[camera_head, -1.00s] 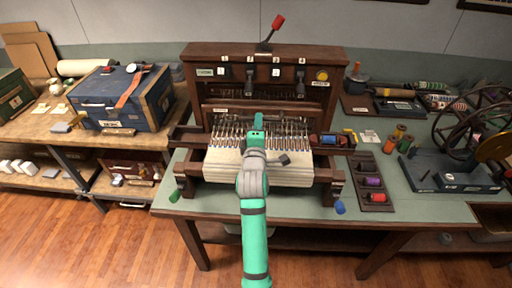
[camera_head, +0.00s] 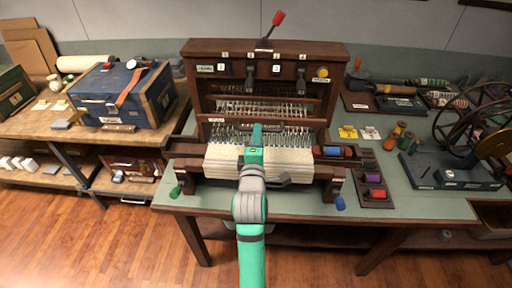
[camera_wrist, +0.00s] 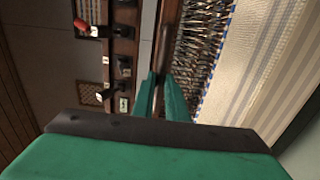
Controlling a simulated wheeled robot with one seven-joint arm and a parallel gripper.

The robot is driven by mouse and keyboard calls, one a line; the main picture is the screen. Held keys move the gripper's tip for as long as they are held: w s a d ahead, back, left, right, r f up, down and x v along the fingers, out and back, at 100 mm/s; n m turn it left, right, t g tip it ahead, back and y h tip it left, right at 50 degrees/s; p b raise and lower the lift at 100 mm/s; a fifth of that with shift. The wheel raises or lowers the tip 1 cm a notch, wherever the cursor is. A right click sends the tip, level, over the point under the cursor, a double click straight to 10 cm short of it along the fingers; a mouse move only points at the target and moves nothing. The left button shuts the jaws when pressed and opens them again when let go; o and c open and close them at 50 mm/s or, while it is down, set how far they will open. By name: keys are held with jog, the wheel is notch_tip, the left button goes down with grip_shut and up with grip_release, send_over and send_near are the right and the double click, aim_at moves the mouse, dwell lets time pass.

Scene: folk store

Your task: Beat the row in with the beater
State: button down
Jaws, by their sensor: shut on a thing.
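The loom (camera_head: 335,60) is a dark wooden frame standing on the green-topped table, with white cloth (camera_head: 222,160) at its front. The beater (camera_head: 226,122) is a dark wooden bar across the loom, just behind the cloth's far edge, with metal reed teeth below it. My gripper (camera_head: 257,130) is at the middle of the beater, with my arm reaching in from the front. In the wrist view, the gripper fingers (camera_wrist: 164,88) are closed around the beater's bar (camera_wrist: 169,35). The fingers and arm hide the bar's middle and part of the cloth.
A shuttle with a blue spool (camera_head: 332,151) lies at the loom's right side. A spool tray (camera_head: 376,198) is right of it, and a wheel device (camera_head: 470,170) stands farther right. A blue chest (camera_head: 95,100) sits on the left bench. The floor in front is clear.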

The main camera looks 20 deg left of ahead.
dwell(0.3)
jog(key=x, duration=1)
dwell(0.4)
jog(key=shift+f, duration=0.1)
jog(key=c, duration=1.4)
grip_release()
jog(key=shift+o, duration=0.2)
jog(key=shift+v, duration=4)
